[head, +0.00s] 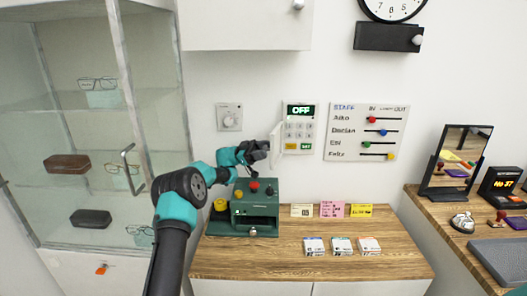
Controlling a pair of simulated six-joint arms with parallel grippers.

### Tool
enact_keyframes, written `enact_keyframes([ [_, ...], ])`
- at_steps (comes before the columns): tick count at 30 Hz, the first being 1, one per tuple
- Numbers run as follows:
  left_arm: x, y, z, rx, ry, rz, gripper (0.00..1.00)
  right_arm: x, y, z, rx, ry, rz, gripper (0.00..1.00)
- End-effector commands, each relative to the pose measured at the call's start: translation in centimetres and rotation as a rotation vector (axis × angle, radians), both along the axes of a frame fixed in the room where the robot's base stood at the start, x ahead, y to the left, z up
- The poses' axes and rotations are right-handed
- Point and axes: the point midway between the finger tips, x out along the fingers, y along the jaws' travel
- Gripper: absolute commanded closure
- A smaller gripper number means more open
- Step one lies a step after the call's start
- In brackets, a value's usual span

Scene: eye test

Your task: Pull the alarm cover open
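The alarm panel (300,110) is a white keypad on the wall with a dark display reading "OFF" and lit yellow and green keys at its bottom. Its white cover (276,142) stands swung out on the left side, and the keys show. My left gripper (264,149) is at the cover's outer left edge, touching or very close to it. The fingers are small and dark, and I cannot tell whether they are closed on the cover. My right gripper is not in view.
A green machine (256,212) with knobs stands on the wooden counter (290,262) below my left gripper. A dial thermostat (229,117) is left of the panel, a staff board (366,132) right. A glass cabinet (95,125) fills the left. Cards and small boxes lie on the counter.

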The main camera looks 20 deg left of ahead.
Motion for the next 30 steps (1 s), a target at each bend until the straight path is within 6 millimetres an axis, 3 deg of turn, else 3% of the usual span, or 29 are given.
enact_keyframes([
  [3, 0.0, 0.0, 0.0, 0.0, 0.0, 0.001, 0.39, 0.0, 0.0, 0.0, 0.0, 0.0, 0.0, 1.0],
  [14, 0.0, 0.6, -0.2, 0.0, -0.001, 0.004, 0.39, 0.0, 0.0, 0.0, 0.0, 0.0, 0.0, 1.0],
  [30, -0.2, 6.6, -2.7, 0.0, 0.0, 0.003, 0.39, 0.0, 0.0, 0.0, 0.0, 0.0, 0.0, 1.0],
])
